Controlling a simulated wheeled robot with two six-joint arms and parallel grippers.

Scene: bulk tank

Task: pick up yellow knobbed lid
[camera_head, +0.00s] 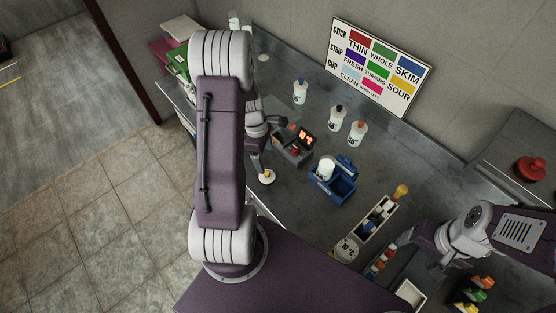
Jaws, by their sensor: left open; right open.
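A small pale round lid with a yellow knob (267,175) lies near the counter's front edge, just right of my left arm. My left gripper (262,160) is partly hidden behind my own arm and hangs close above the lid. It is open; I cannot tell whether its fingers touch the knob. My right gripper (403,240) is at the lower right, over the end of my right arm, beside the long tray. It is open, and its fingertips are hard to make out.
A dark box with red lights (293,147) and a blue caddy (333,183) stand right of the lid. A long white tray (368,228) holds several small items. Capped bottles (300,92) stand along the back. A red knobbed lid (530,168) is at far right.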

